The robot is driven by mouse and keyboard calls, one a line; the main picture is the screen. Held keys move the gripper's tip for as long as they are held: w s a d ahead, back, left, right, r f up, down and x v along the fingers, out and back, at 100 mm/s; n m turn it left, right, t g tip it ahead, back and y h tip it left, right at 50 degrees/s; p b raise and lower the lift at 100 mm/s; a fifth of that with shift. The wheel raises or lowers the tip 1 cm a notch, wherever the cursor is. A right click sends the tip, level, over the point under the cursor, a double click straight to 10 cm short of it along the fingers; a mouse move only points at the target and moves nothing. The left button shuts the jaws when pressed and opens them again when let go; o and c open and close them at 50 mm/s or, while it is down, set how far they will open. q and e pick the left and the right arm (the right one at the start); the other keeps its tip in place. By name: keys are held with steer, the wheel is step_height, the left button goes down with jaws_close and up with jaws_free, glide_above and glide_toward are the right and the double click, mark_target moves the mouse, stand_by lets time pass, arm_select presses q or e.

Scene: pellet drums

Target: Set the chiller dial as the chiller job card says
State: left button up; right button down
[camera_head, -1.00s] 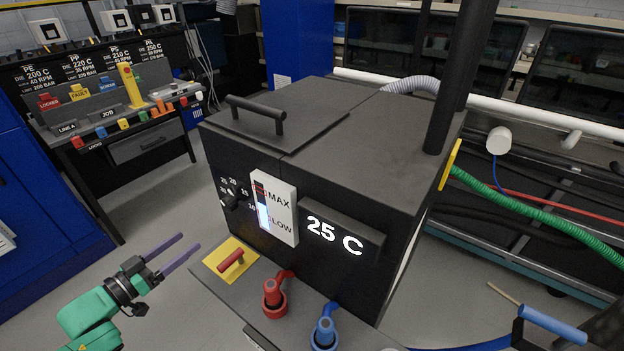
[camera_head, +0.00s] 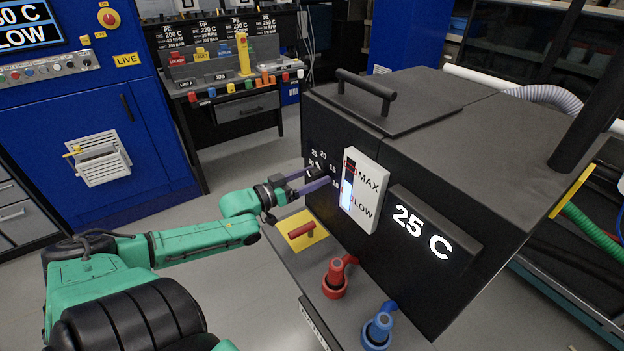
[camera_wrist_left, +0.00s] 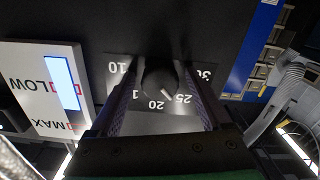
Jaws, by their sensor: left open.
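The chiller (camera_head: 400,130) is a dark box at centre right in the head view, with a lit "25 C" display (camera_head: 423,231). Its black dial (camera_head: 318,171) is on the front face, left of the white MAX/LOW level gauge (camera_head: 364,190). In the wrist view the dial (camera_wrist_left: 160,76) has a white pointer mark between 20 and 25; the 15 is partly hidden. My left gripper (camera_head: 313,179) is open, its purple fingers on either side of the dial. I cannot tell whether they touch it. I cannot identify a chiller job card. My right gripper is out of view.
A red hose coupling (camera_head: 335,280) and a blue one (camera_head: 378,328) stand on the ledge below the dial, beside a yellow plate with a red handle (camera_head: 301,231). A rack with material cards and coloured tags (camera_head: 225,85) stands behind. Open floor lies to the left.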

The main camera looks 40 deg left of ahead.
arm_select(q)
jaws_close()
